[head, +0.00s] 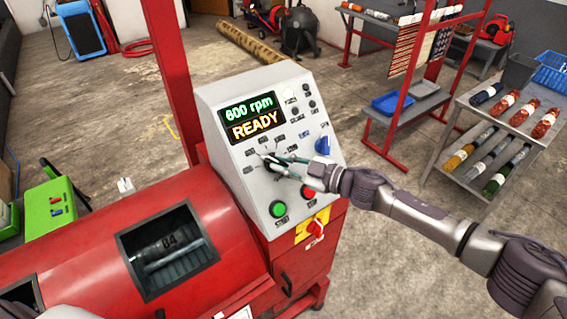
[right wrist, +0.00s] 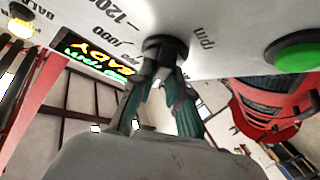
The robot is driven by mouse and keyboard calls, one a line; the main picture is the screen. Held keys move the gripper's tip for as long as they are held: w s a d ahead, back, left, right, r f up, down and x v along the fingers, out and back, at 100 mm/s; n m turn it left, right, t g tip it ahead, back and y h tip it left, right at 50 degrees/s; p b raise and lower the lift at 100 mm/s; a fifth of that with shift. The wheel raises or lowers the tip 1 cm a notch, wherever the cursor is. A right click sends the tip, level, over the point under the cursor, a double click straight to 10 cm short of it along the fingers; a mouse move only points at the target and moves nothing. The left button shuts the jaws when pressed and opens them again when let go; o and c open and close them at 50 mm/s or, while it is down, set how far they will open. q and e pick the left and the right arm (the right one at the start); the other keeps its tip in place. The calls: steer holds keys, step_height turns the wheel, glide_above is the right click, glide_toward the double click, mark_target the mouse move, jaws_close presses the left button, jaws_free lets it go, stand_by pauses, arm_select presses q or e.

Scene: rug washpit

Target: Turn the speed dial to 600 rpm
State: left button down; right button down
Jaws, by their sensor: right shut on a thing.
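The speed dial (head: 270,165) is a black knob on the sloped grey control panel (head: 233,165). My right gripper (head: 282,161) is shut on it from the right. In the right wrist view the dial (right wrist: 165,47) sits between the teal fingertips of the gripper (right wrist: 165,65), with marks such as 1000 and 1200 and the word rpm around it. The fingers hide part of the scale, and I cannot tell where the pointer stands. The display (head: 252,117) shows a green rpm number that looks like 600 or 800, and READY in yellow. My left gripper is not in view.
A green button (head: 279,209) and a red button (head: 308,192) lie below the dial, a blue knob (head: 323,146) to its right. A red and yellow switch (head: 315,230) is lower. The red drum machine (head: 90,250) fills the left.

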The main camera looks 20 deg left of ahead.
steer(key=c, duration=1.1)
jaws_free()
steer(key=shift+d, duration=0.1)
steer(key=shift+d, duration=0.3)
steer(key=v, duration=1.1)
steer(key=shift+s+d+r, duration=0.1)
steer(key=shift+s, duration=0.05)
